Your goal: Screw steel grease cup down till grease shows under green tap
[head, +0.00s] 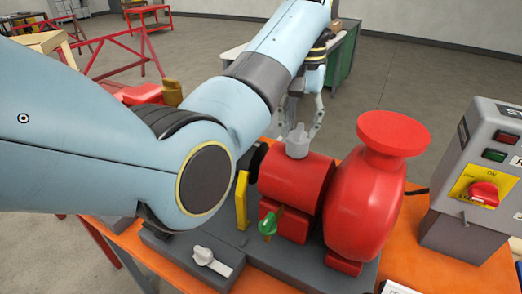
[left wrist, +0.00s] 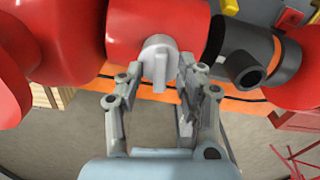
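The steel grease cup (head: 297,146), a grey cap with a raised bar across its top, stands on the red bearing housing (head: 294,178). It also shows in the left wrist view (left wrist: 158,52). The green tap (head: 267,224) sits low on the near side of the housing. No grease can be made out under it. My left gripper (head: 298,126) is above the cup, fingers pointing down. In the left wrist view its fingers (left wrist: 157,74) are spread to either side of the cup. The right fingertip is close to the cup; contact cannot be told. My right gripper is out of view.
The red pump casing (head: 365,205) with its flange rises right of the housing. A yellow guard (head: 242,200) and a white-handled valve (head: 212,262) are near my left arm. A grey control box (head: 478,180) stands on the orange bench (head: 400,255) at right.

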